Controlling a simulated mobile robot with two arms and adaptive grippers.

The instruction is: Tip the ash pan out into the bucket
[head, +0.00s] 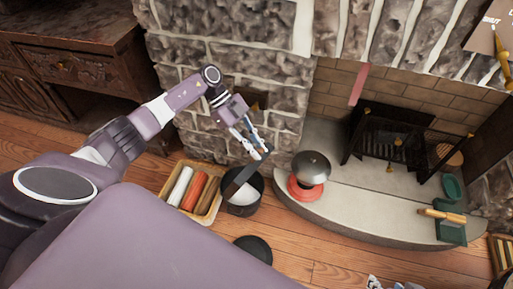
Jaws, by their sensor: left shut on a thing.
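My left gripper (258,148) is shut on a dark, flat piece that looks like the ash pan (236,181). The pan hangs steeply tilted over the left part of the dark bucket (242,208), which stands on the wood floor. Pale grey-white material shows inside the bucket. Whether anything is left in the pan, and whether it touches the rim, I cannot tell. Part of what looks like my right gripper (388,284) shows at the bottom edge, cut off, with its fingers unclear.
A tray (216,213) of coloured rolls stands left of the bucket. A black round lid (253,248) lies in front. A grey-domed kettle with a red base (310,170) stands on the hearth (345,208). A green dustpan (451,234) and an open fireplace grate (385,140) are right.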

